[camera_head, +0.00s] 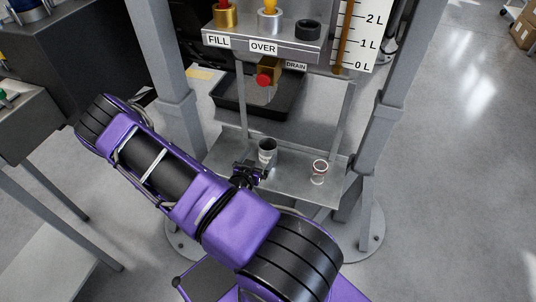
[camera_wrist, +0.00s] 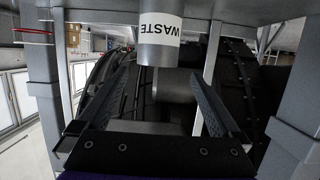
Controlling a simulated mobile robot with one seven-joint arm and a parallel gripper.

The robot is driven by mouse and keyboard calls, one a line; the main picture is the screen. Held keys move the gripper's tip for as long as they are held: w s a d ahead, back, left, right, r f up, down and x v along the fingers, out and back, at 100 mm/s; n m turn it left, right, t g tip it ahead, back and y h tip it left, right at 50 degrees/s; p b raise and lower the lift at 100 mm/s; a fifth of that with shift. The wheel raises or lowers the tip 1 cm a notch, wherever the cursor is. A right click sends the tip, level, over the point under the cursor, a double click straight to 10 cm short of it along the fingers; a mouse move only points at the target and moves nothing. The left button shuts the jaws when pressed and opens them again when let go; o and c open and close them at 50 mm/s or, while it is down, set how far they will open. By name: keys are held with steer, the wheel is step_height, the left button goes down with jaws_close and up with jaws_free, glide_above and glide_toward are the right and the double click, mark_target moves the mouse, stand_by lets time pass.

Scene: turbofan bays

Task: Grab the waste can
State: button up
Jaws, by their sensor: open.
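The waste can is a grey metal cylinder with a white WASTE label. It shows at the top centre of the wrist view (camera_wrist: 160,45), ahead of my fingers. The can beside my gripper in the head view (camera_head: 267,151) appears to be the same one; it stands on the low metal shelf (camera_head: 300,188), and its label is not visible there. My gripper (camera_head: 255,172) is close to the can, on its near side. In the wrist view its two fingers (camera_wrist: 160,72) are wide apart with nothing held between them.
A smaller clear cup-like vessel (camera_head: 320,171) stands to the right on the same shelf. A black drip tray (camera_head: 258,100) lies behind. Grey posts (camera_head: 370,140) flank the shelf. A panel labelled FILL, OVER and DRAIN (camera_head: 263,48) hangs above, with a red knob (camera_head: 263,80) below it.

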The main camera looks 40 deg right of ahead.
mark_target(271, 142)
steer(key=x, duration=0.6)
steer(key=shift+d, duration=0.1)
steer(key=x, duration=0.5)
steer(key=shift+s+d+f, duration=0.1)
steer(key=shift+f, duration=0.2)
jaws_close()
